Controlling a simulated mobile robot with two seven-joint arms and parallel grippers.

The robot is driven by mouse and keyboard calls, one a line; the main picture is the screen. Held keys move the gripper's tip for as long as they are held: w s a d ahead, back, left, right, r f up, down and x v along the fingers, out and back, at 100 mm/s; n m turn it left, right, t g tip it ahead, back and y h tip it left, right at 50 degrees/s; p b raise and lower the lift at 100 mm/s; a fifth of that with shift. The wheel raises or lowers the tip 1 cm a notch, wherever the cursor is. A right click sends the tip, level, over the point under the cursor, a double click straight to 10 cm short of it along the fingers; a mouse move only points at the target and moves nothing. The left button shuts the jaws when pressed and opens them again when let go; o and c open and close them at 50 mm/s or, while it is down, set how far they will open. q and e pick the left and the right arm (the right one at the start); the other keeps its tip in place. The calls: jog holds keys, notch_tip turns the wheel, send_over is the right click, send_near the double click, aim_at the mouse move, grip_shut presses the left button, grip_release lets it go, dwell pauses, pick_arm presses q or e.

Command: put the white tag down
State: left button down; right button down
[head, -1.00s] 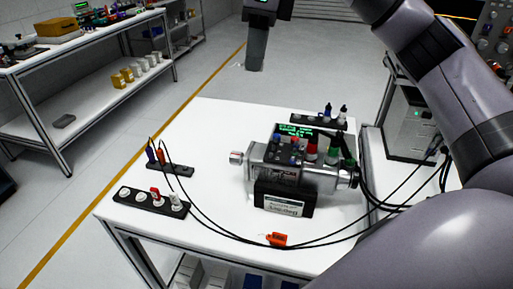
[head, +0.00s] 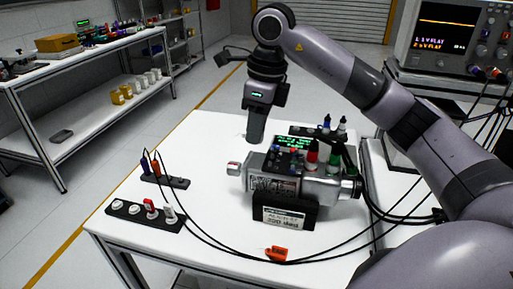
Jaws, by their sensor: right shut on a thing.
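My right gripper (head: 256,127) points down over the back part of the white table (head: 205,150), behind and left of the grey servo unit (head: 290,182). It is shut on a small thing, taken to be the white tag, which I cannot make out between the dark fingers. I cannot tell whether the fingertips touch the table. An orange tag (head: 276,253) lies at the front of the table. My left gripper is not in view.
A black strip with several white and red pieces (head: 146,212) lies front left. A smaller strip with probes (head: 165,180) is behind it. Black cables (head: 215,243) loop across the front. Another black strip with small bottles (head: 315,132) stands behind the servo.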

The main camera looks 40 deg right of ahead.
aim_at(256, 160)
jog(key=shift+f, duration=2.4)
jog(key=shift+f, duration=0.1)
jog(key=c, duration=0.9)
grip_release()
notch_tip(256, 160, up, 12)
jog(key=s+d+p, duration=0.1)
jog(key=shift+s, duration=0.2)
